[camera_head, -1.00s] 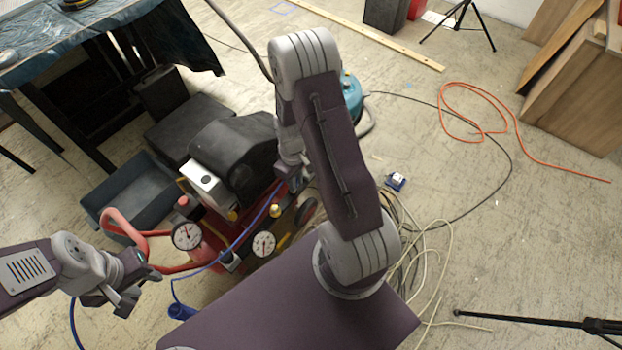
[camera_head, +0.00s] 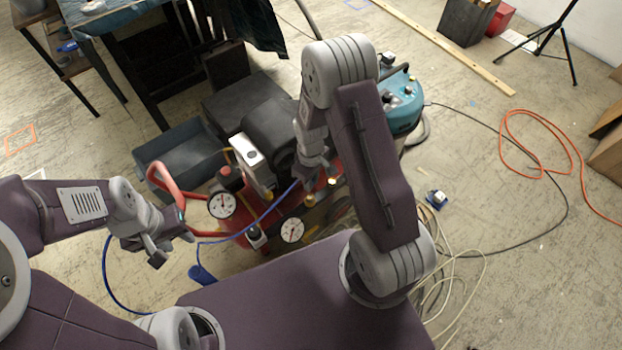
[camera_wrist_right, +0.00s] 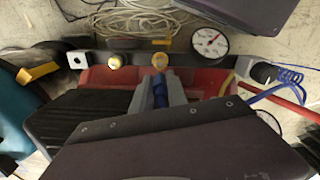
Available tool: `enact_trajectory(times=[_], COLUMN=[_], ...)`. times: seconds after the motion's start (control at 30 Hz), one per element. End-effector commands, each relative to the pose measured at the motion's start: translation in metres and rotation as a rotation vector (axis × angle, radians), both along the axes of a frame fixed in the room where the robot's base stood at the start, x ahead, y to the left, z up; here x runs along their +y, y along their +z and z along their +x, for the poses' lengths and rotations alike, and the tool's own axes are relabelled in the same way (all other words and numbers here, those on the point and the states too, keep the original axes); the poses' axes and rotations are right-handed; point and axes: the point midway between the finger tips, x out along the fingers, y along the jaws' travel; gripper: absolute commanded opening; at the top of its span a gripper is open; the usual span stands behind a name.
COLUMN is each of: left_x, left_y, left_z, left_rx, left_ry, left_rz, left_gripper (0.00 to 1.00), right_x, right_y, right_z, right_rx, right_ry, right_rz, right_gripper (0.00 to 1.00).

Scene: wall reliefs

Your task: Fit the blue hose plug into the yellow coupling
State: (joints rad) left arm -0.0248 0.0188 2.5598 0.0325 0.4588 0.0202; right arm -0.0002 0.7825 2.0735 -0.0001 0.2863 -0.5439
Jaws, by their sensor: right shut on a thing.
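The blue hose plug (camera_wrist_right: 160,92) sits between the fingers of my right gripper (camera_wrist_right: 160,88), which is shut on it. Its front end points at a round yellow coupling (camera_wrist_right: 160,61) on the red machine. They are very close; I cannot tell whether they touch. In the head view, my right gripper (camera_head: 310,172) is above the machine, close to two small yellow fittings, one being the coupling (camera_head: 310,200). The plug is mostly hidden there. A blue hose (camera_head: 250,230) runs left from it. My left gripper (camera_head: 168,247) is open and empty, left of the machine.
A second yellow fitting (camera_wrist_right: 114,62) is beside the coupling, and a white dial gauge (camera_wrist_right: 208,42) is on its other side. A grey bin (camera_head: 180,160) and a teal machine (camera_head: 402,110) flank the red compressor (camera_head: 275,235). Pale hose coils (camera_head: 455,275) lie on the floor.

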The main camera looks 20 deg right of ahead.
Motion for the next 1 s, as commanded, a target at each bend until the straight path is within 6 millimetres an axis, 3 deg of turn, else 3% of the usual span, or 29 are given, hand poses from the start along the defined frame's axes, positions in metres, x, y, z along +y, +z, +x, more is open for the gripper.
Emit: enact_trajectory(times=[0.2, 0.37, 1.0], left_x=[0.0, 0.0, 0.0], left_y=[-0.023, -0.031, -0.03], left_z=[0.0, 0.0, 0.0], left_rx=[0.001, 0.001, 0.0], left_ry=[0.0, 0.0, 0.0], left_rz=[0.0, 0.0, 0.0], left_gripper=[0.36, 0.36, 0.36], right_x=[0.0, 0.0, 0.0], right_y=[-0.031, -0.045, -0.047], right_z=[0.0, 0.0, 0.0], right_rx=[0.001, 0.0, -0.001], right_ry=[0.0, 0.0, 0.0], right_rz=[-0.001, 0.0, 0.001], right_gripper=[0.0, 0.0, 0.0])
